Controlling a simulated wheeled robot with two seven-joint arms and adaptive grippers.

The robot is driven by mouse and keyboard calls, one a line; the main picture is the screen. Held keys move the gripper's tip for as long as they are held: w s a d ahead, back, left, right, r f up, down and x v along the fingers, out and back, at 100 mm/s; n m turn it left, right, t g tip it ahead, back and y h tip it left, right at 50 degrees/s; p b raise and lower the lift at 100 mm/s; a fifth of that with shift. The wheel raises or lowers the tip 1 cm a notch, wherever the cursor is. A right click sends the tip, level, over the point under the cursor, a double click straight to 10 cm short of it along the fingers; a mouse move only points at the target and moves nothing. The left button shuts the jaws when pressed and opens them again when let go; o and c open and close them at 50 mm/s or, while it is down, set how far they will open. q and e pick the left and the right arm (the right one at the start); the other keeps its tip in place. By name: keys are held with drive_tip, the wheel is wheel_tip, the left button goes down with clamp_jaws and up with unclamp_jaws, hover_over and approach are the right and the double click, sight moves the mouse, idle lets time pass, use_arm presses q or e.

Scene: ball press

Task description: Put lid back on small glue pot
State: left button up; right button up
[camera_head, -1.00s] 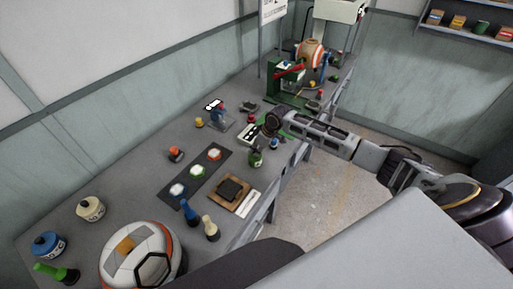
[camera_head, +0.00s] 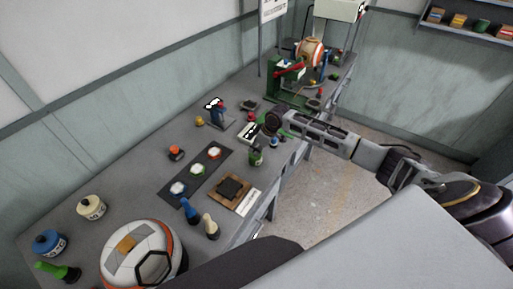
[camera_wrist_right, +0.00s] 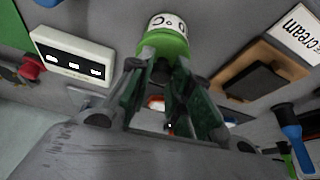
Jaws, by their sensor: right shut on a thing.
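My right gripper (camera_head: 270,124) is over the right-hand edge of the workbench in the head view. In the right wrist view its dark green fingers (camera_wrist_right: 162,75) come together at a green lid-like piece (camera_wrist_right: 165,44). A white part with black marks (camera_wrist_right: 166,22) shows directly behind the green piece. I cannot tell whether the two are pressed together. In the head view the fingertips are too small and covered to make out. A small green pot (camera_head: 256,158) stands on the bench just below the gripper in that view. My left gripper is out of view.
A white box with black slots (camera_head: 249,132) lies beside the gripper. A brown board with a dark block (camera_head: 246,181) and a dark mat (camera_head: 186,183) with round pots lie nearer. A green press (camera_head: 287,85) stands at the back. Open floor (camera_head: 310,195) is right of the bench.

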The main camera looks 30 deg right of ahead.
drive_tip(key=shift+p, duration=0.75)
idle(1.2)
drive_tip(key=shift+f+p, duration=0.15)
drive_tip(key=shift+p, duration=0.2)
idle(1.1)
drive_tip(key=shift+p, duration=0.4)
idle(0.7)
idle(0.3)
drive_tip(key=o, duration=1)
drive_tip(key=shift+c, duration=0.2)
drive_tip(key=shift+o, duration=0.3)
drive_tip(key=o, duration=0.4)
